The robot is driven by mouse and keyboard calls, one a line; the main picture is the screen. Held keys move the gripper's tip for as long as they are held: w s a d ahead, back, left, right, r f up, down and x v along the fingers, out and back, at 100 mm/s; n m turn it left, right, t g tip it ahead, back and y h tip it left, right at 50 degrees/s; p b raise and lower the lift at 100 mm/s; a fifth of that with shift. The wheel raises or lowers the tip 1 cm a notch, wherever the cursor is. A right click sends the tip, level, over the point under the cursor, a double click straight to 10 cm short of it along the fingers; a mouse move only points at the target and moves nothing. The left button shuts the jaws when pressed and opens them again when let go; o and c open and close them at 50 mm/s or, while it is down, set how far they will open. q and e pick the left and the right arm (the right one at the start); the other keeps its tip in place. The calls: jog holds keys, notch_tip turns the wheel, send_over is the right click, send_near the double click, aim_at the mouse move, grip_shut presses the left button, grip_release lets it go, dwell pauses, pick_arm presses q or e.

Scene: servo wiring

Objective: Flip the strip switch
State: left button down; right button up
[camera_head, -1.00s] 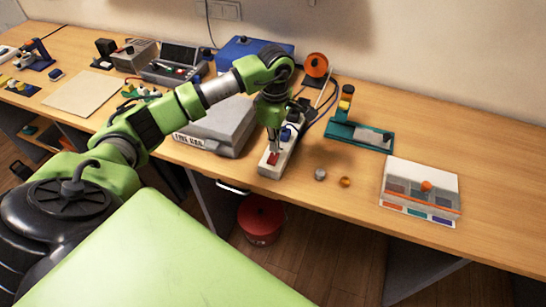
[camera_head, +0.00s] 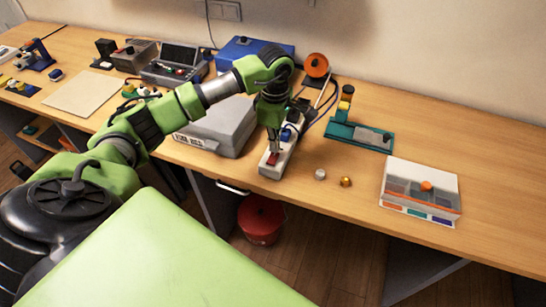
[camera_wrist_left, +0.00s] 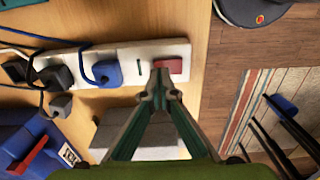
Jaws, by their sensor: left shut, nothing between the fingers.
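The white power strip (camera_head: 274,169) lies on the wooden bench, and its red switch (camera_head: 271,158) is at the near end. In the left wrist view the red switch (camera_wrist_left: 169,65) sits at the right end of the strip (camera_wrist_left: 133,52). My left gripper (camera_head: 275,150) points down over the strip close to the switch. Its fingertips (camera_wrist_left: 157,85) are together and hold nothing, and they appear just beside the switch. I cannot tell whether they touch it. My right gripper is not in view.
A blue plug (camera_head: 289,132) and dark plugs with cables fill the strip's far end. A grey case (camera_head: 215,130) stands left of the strip. Two small balls, silver (camera_head: 320,174) and brass (camera_head: 345,181), lie to its right. A sorting box (camera_head: 421,190) stands farther right.

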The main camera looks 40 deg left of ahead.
aim_at(275, 154)
pick_arm(q)
jog(key=shift+f+b, duration=0.95)
jog(key=shift+f, duration=0.15)
dwell(0.7)
jog(key=shift+r, duration=0.15)
jog(key=shift+r+p, duration=2)
jog(key=shift+r, duration=1.45)
jog(key=shift+f, duration=0.1)
